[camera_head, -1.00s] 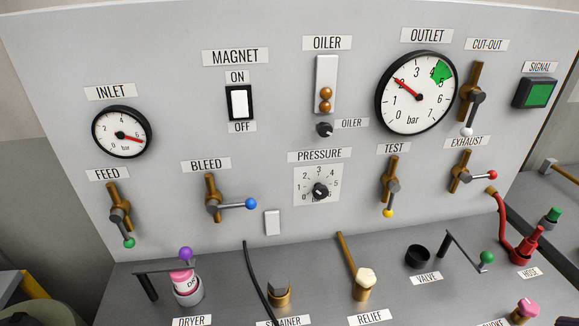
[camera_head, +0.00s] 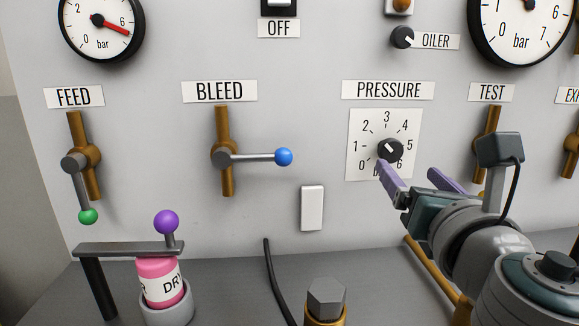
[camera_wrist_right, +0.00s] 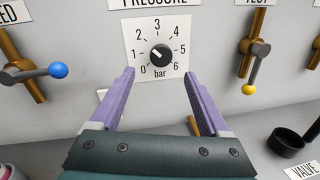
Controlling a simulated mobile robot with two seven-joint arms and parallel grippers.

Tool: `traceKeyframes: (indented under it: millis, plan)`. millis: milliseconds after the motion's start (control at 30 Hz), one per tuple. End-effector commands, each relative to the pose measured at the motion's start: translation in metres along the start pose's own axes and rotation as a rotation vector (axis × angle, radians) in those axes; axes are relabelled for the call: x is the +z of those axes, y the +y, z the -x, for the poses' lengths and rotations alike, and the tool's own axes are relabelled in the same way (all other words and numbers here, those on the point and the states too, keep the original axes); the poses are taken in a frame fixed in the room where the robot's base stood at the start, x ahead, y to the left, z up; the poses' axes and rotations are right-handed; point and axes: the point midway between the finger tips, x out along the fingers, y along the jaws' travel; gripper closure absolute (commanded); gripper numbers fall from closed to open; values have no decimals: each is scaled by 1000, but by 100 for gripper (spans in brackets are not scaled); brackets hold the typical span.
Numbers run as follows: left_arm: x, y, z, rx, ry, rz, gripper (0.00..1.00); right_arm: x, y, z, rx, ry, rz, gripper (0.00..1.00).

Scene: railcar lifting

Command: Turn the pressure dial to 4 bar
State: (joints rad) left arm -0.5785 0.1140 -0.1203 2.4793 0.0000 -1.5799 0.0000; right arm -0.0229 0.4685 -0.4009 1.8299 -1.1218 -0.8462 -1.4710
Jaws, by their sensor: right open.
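The pressure dial is a round black knob (camera_head: 390,150) on a white square scale plate (camera_head: 357,172) marked 0 to 6, under the PRESSURE label. The knob also shows in the right wrist view (camera_wrist_right: 161,55); its white mark points up and left, roughly between 1 and 2. My right gripper (camera_head: 409,171) has purple fingers, spread open and empty. In the right wrist view, the fingertips (camera_wrist_right: 158,76) are either side of the knob's line, a little below it, and appear short of it. In the head view one finger overlaps the plate's lower edge. My left gripper is out of view.
The bleed valve with blue-tipped lever (camera_head: 283,157) is left of the dial, and the test valve (camera_wrist_right: 249,89) is right of it. A white box (camera_head: 312,208) sits low on the panel. The oiler knob (camera_head: 402,37) is above. The shelf holds the pink dryer (camera_head: 160,282).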

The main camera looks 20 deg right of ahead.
Motion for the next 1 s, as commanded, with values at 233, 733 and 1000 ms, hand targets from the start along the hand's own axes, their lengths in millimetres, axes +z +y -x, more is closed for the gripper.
traceKeyframes:
  millis: [233,733,1000]
  plan:
    - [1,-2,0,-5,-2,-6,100,2,0,-44,-4,-1,-2,21]
    - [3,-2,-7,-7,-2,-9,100,1,-1,-94,-3,3,-7,21]
    - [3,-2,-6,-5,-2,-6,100,1,-1,-93,-3,3,-7,30]
